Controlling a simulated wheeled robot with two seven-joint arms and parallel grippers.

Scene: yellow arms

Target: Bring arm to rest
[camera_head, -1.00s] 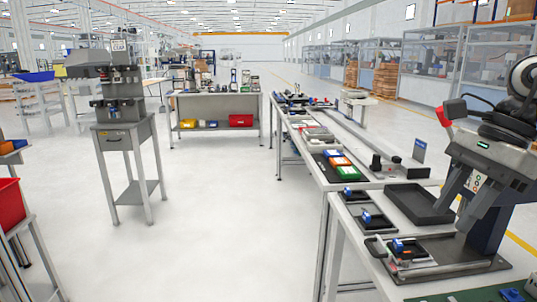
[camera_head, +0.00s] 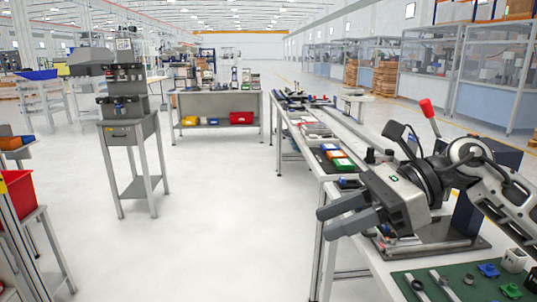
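My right arm comes in from the right edge, with grey and white links. Its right gripper (camera_head: 324,222) points left, with its two grey fingers apart and nothing visible between them. It is in front of the near workbench (camera_head: 385,268), over the bench's left edge in the picture. The gripper and its dark wrist hide part of the bench top and the small parts there. My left arm and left gripper are not in view.
A red-tipped lever (camera_head: 429,108) rises behind my wrist. A green mat (camera_head: 440,285) with small parts lies at bottom right. A grey machine on a stand (camera_head: 125,130) and a red bin (camera_head: 20,205) are at left. The floor between (camera_head: 225,210) is clear.

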